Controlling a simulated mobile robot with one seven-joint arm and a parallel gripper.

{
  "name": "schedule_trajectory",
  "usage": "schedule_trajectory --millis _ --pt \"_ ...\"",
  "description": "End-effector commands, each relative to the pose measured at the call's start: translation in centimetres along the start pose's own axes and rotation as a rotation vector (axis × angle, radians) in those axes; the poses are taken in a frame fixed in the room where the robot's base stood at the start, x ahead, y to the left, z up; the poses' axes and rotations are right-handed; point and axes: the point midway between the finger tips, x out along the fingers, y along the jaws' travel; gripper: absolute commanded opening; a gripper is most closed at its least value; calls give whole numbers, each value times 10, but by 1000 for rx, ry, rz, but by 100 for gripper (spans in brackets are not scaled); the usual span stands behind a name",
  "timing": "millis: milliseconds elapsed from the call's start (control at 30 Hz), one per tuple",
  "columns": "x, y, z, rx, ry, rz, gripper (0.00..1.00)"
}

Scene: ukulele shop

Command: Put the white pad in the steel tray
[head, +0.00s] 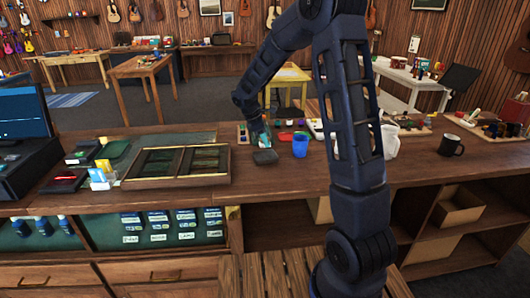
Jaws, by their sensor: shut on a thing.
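My gripper (262,137) is at the far side of the wooden counter, left of the blue cup (300,146) and just behind a dark grey block (265,157). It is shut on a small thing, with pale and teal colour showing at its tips. The thing is too small to tell whether it is the white pad. I cannot make out a steel tray for certain in the head view.
A wooden divided case (227,165) lies left of my gripper. Small coloured items lie behind the cup. A white jug (390,140) and a black mug (451,145) stand at the right. The counter front (270,183) is mostly clear.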

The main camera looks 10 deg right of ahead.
Motion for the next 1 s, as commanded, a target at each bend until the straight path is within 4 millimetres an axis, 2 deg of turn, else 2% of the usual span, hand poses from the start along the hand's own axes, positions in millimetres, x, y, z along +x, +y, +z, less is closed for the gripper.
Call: schedule_trajectory --millis 100,367,600,1000 --pt "12 0 -5 -1 -1 0 12" --pt "27 0 -11 0 0 0 12" --pt "54 0 -22 -1 0 0 12" --pt "59 0 -24 0 0 1 12"
